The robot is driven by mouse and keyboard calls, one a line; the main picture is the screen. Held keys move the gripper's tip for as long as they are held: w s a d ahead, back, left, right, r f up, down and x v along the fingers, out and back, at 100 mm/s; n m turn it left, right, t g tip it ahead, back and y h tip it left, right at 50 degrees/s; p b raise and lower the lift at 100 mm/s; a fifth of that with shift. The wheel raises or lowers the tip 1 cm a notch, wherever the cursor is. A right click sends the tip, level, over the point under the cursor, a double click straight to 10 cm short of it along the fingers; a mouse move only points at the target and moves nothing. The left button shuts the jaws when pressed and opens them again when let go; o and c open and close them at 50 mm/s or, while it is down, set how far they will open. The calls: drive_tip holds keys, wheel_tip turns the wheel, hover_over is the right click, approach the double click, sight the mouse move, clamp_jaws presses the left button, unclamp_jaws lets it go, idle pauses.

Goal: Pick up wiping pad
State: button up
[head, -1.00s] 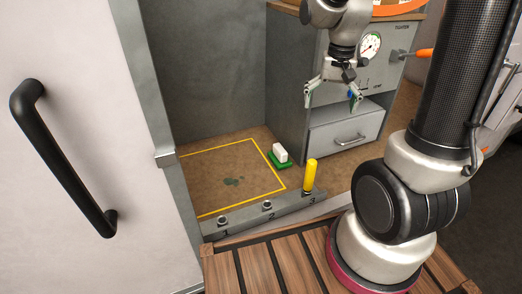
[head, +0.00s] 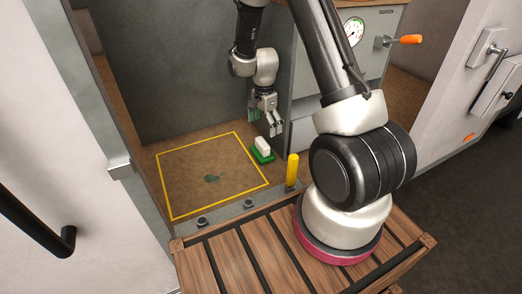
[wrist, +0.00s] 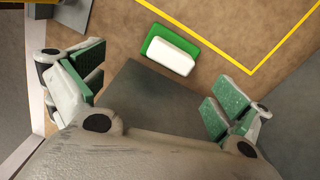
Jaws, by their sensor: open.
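The wiping pad (head: 262,149) has a white block-shaped grip on a flat green base. It lies on the brown floor of the bay, just outside the right side of the yellow outlined square. In the wrist view the pad (wrist: 172,51) is ahead of the fingers, toward the top of the picture. My gripper (head: 276,124) is above and just behind the pad, pointing down. In the wrist view my gripper (wrist: 155,92) has its green-padded fingers wide apart, with nothing between them. It does not touch the pad.
A yellow peg (head: 292,170) stands on the front ledge, right of the pad. A grey cabinet (head: 304,100) with a gauge stands close to the right of my gripper.

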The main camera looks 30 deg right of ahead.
sight(262, 142)
drive_tip(key=shift+w+f+m, duration=0.95)
drive_tip(key=shift+f+m, duration=0.05)
drive_tip(key=shift+f, duration=0.25)
drive_tip(key=shift+w+f, duration=0.15)
drive_tip(key=shift+f, duration=0.25)
wheel_tip(262, 142, down, 7)
drive_tip(key=shift+f, duration=0.2)
drive_tip(key=shift+c, duration=0.2)
drive_tip(key=c, duration=1.1)
